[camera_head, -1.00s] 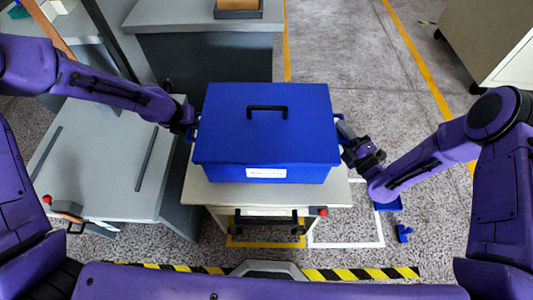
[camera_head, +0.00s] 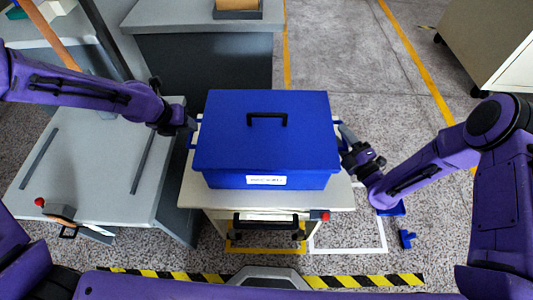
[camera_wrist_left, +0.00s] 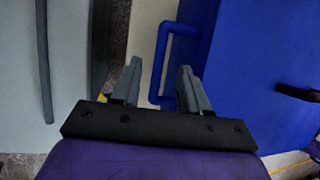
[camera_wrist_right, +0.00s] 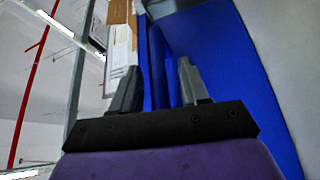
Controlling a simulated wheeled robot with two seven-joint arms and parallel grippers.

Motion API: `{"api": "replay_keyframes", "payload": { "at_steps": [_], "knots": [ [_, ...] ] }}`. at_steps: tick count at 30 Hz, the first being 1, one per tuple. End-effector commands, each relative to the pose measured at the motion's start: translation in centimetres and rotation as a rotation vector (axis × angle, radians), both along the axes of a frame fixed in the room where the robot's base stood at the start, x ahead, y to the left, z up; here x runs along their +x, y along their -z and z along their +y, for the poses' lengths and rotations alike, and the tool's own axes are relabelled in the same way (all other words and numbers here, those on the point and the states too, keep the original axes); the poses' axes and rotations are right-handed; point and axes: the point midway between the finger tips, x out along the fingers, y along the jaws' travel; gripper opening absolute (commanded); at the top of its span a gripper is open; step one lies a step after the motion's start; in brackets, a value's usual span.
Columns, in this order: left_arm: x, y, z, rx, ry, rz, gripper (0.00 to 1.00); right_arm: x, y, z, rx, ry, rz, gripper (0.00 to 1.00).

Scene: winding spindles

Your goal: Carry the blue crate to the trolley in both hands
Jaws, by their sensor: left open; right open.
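The blue crate (camera_head: 262,140), lidded with a black top handle and a white front label, sits on a cream-topped stand (camera_head: 275,200). My left gripper (camera_head: 191,125) is open at the crate's left side. In the left wrist view, the blue side handle (camera_wrist_left: 160,65) shows between its parted fingers. My right gripper (camera_head: 347,140) is open at the crate's right side. In the right wrist view, blue parts of the crate (camera_wrist_right: 225,60) show between and beside its fingers. A grey-topped unit (camera_head: 90,165) with two dark rails stands at left; I cannot tell which is the trolley.
A dark-sided bench (camera_head: 200,60) stands behind the crate. A cream cabinet (camera_head: 490,45) on castors is at the back right. Small blue pieces (camera_head: 405,238) lie on the floor right of the stand. Striped tape (camera_head: 360,280) crosses the front. Floor at right is mostly open.

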Motion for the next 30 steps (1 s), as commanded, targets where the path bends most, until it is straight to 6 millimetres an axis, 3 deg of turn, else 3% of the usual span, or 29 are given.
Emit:
{"api": "replay_keyframes", "payload": {
  "at_steps": [3, 9, 14, 24, 30],
  "knots": [
    [-1.1, -2.9, 0.4, -0.003, -0.002, -0.005, 0.45, 0.0, 0.0, 0.0, 0.000, 0.000, 0.000, 0.45],
    [-2.4, -5.7, 1.0, -0.001, -0.001, -0.001, 0.45, 0.0, 0.0, 0.0, 0.000, 0.000, 0.000, 0.45],
    [-2.7, -6.1, 1.1, 0.000, -0.001, 0.001, 0.45, -0.9, 0.1, -0.5, 0.001, 0.000, 0.002, 0.45],
    [-2.7, -6.1, 1.1, 0.000, 0.000, 0.001, 0.45, -7.8, 0.9, -5.0, 0.002, 0.007, 0.002, 0.45],
    [-2.7, -6.1, 1.1, 0.000, 0.000, 0.001, 0.45, -10.0, 1.1, -6.2, 0.001, 0.003, 0.000, 0.45]
  ]
}}
